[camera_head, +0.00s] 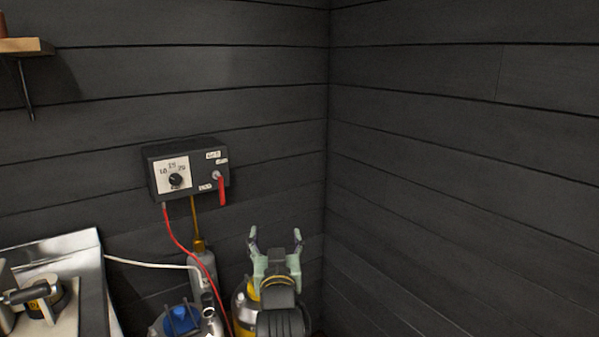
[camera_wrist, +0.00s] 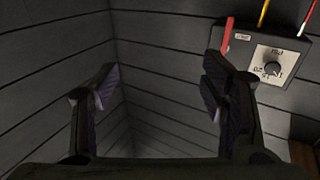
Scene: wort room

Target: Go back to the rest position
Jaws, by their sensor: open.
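My gripper (camera_head: 275,240) is in the lower middle of the head view, pointing up, with its two fingers spread apart and nothing between them. It stands in front of the dark plank wall, to the right of and below a black control box (camera_head: 186,168). In the wrist view my gripper (camera_wrist: 160,95) is also open and empty, facing the corner of the walls.
A metal worktop (camera_head: 75,245) with equipment is at the lower left. A blue-topped item (camera_head: 180,320) and a grey cylinder (camera_head: 203,268) stand left of my gripper. Red and white hoses run nearby. A wooden shelf (camera_head: 22,46) is at the upper left. The right side is bare wall.

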